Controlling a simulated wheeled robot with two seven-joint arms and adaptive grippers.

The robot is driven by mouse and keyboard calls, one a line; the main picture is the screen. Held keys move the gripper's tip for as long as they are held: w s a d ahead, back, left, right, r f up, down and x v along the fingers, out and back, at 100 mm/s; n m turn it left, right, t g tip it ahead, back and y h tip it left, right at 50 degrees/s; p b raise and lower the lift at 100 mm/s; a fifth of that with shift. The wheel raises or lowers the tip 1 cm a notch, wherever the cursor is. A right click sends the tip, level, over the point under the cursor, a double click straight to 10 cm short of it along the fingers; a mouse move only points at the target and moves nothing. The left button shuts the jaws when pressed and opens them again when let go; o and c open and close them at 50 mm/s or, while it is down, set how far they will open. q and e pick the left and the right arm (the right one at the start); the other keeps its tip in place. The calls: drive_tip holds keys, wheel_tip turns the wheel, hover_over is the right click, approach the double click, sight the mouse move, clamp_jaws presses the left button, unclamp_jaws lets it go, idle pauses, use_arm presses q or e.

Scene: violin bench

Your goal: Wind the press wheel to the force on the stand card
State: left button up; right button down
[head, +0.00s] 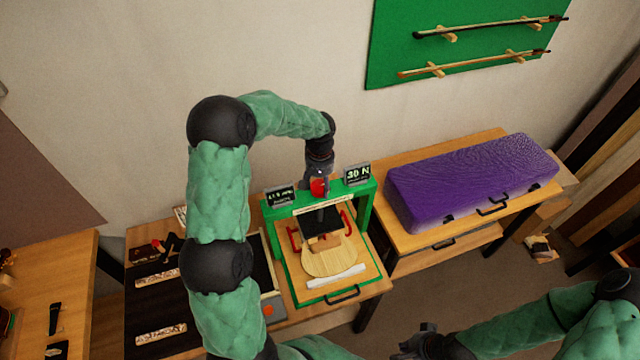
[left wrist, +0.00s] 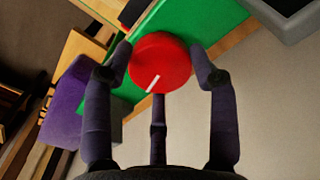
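The green press (head: 365,212) stands on the bench with a pale violin plate (head: 330,262) under its dark pressing pad (head: 320,222). The red press wheel (head: 318,187) is on top of the frame. In the left wrist view the wheel (left wrist: 160,62) carries a white mark pointing down and slightly left. The right-hand dark card (head: 357,174) reads "30 N". The left-hand card (head: 280,196) has small text, not clearly legible. My right gripper (head: 425,340) is low in view, away from the press; its fingers are unclear.
A purple violin case (head: 472,182) lies on the table to the right. A green board (head: 465,40) with bows hangs on the wall. Dark mats with tools (head: 158,281) lie left of the press. A white strip (head: 336,277) lies at the press's front.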

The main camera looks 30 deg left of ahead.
sight(320, 186)
use_arm(q)
drive_tip(key=o, duration=0.3)
wheel_tip(320, 186, up, 12)
idle(0.6)
drive_tip(key=shift+f, duration=0.1)
idle(1.3)
